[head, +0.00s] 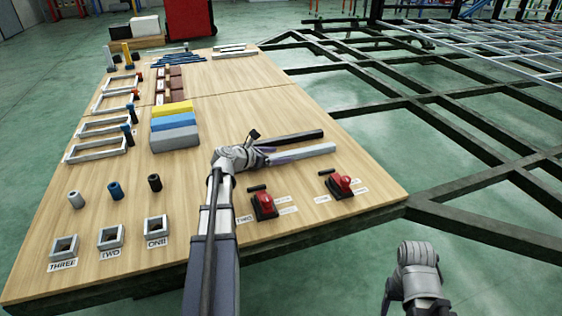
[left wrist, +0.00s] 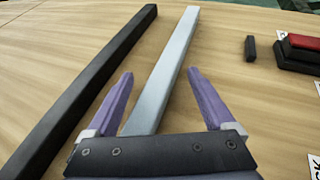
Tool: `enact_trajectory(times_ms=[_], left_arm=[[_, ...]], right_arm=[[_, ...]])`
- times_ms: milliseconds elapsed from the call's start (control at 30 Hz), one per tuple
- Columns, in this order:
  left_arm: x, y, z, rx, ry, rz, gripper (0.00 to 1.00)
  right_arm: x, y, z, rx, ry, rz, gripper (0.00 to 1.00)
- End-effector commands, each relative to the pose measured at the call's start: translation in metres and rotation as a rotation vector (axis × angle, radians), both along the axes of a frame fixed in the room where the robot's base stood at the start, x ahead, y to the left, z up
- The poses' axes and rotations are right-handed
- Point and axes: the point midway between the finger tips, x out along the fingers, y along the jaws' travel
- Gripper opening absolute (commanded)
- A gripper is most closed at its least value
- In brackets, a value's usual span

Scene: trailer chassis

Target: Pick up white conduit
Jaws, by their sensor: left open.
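The white conduit (head: 318,150) is a long pale square bar lying on the wooden table, beside a parallel black bar (head: 305,136). In the left wrist view the white conduit (left wrist: 166,65) runs between the purple fingers of my left gripper (left wrist: 160,73), with the black bar (left wrist: 95,80) to the left of the fingers. My left gripper (head: 280,157) is open, low over the conduit's near part, with a finger on either side. The conduit's near end is hidden behind the gripper body. My right arm (head: 418,265) shows at the lower right; its jaws are not clear.
Two red-topped blocks (head: 264,203) (head: 341,184) sit near the table's front right. Yellow, blue and grey blocks (head: 174,125) lie to the left. Grey square sockets (head: 110,236) and short cylinders (head: 115,190) stand at front left. A dark metal frame (head: 470,150) is right of the table.

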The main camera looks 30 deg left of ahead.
Motion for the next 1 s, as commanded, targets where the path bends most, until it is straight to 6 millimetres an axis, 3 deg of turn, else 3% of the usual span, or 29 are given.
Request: enact_trajectory(times_ms=[233, 1000], left_arm=[[0.0026, -0.0008, -0.0008, 0.000, 0.000, 0.001, 0.86], [0.0023, -0.0008, -0.0011, 0.001, 0.001, 0.001, 0.00]], right_arm=[[0.0000, 0.0000, -0.0008, 0.000, 0.000, 0.000, 0.64], [0.0000, 0.0000, -0.0010, 0.000, 0.000, 0.000, 0.64]])
